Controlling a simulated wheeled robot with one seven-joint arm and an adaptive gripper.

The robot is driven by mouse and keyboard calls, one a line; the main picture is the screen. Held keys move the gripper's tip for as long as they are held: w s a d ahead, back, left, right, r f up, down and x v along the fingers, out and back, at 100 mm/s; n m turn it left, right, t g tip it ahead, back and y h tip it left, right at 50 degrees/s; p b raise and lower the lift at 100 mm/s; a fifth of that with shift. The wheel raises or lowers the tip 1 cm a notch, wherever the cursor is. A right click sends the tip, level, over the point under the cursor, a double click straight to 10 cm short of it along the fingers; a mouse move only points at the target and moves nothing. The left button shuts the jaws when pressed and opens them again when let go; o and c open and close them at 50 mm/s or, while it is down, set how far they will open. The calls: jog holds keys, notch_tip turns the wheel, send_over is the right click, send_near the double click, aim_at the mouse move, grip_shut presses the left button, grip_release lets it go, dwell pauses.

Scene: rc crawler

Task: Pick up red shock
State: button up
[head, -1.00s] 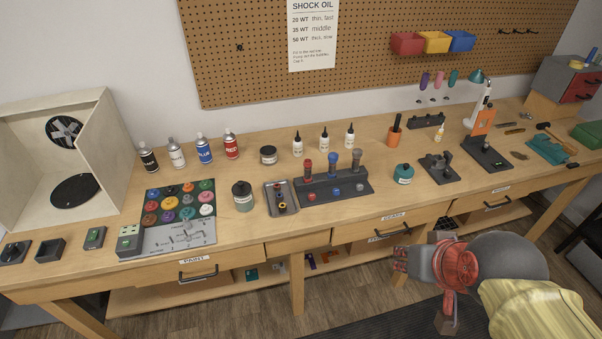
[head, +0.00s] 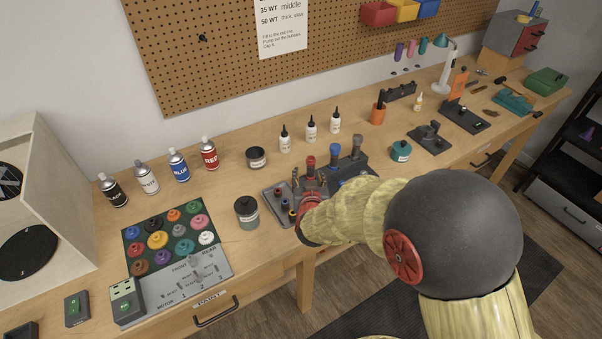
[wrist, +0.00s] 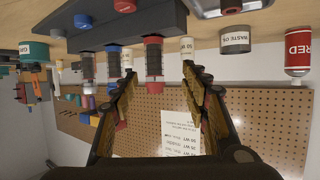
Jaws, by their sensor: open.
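The red shock (head: 310,163) stands in the dark shock stand (head: 362,170), at its left end in the head view. In the wrist view, which looks upside down, the red shock (wrist: 153,58) hangs from the stand (wrist: 150,20) between my finger tips. My gripper (wrist: 158,70) is open, with a finger on each side of the shock; I cannot tell whether either finger touches it. The blue shock (wrist: 114,60) is just beyond the left finger, with the grey shock (wrist: 87,65) farther left. In the head view, my arm hides part of the stand and most of my gripper (head: 309,182).
A small tray (head: 271,193) and a dark jar (head: 246,212) sit left of the stand. White bottles (head: 311,129) and the waste oil cup (wrist: 235,40) stand behind it. Several spray cans (head: 178,166) are at the back left. A teal jar (head: 401,151) is to the right.

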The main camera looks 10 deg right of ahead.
aim_at(311, 168)
jog(key=x, duration=0.2)
jog(key=b+x, duration=0.1)
jog(key=x, duration=0.1)
jog(key=d+x, duration=0.1)
jog(key=x, duration=0.2)
jog(key=shift+r+b, duration=0.15)
jog(key=shift+b, duration=0.25)
jog(key=shift+c, duration=0.4)
grip_shut()
jog(key=shift+r, duration=0.1)
